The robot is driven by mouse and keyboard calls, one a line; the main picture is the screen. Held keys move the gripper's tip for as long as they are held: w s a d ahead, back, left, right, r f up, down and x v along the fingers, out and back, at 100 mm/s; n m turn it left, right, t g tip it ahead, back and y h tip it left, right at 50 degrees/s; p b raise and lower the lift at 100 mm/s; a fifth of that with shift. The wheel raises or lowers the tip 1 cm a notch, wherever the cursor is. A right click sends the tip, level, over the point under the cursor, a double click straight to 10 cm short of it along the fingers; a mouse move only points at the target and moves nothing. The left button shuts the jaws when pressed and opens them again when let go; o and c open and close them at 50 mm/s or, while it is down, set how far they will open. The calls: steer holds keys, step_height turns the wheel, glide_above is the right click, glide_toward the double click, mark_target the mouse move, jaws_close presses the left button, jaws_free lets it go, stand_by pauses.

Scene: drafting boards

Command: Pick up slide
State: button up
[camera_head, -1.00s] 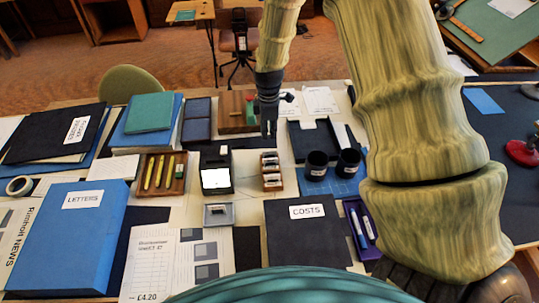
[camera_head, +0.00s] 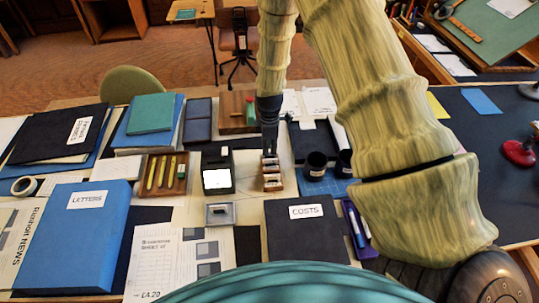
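A small wooden rack (camera_head: 272,183) stands on the pale paper near the middle of the table, with several small pale and dark pieces in it that look like slides. I cannot tell one slide from another at this size. My gripper (camera_head: 269,152) points down at the far end of the rack, over or at its farthest piece. Its dark fingers are small and merge with the rack, so contact and opening cannot be made out. A black viewer with a bright white screen (camera_head: 216,179) stands just left of the rack.
Black cups (camera_head: 316,164) stand close on the right, partly behind my arm. A pen tray (camera_head: 163,175) lies left, a small grey box (camera_head: 220,213) in front left, and a black COSTS folder (camera_head: 305,232) in front. A wooden box (camera_head: 232,113) stands behind.

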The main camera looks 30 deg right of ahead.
mark_target(269, 156)
steer(key=shift+f+p, duration=0.5)
steer(key=shift+f, duration=1.1)
jaws_close()
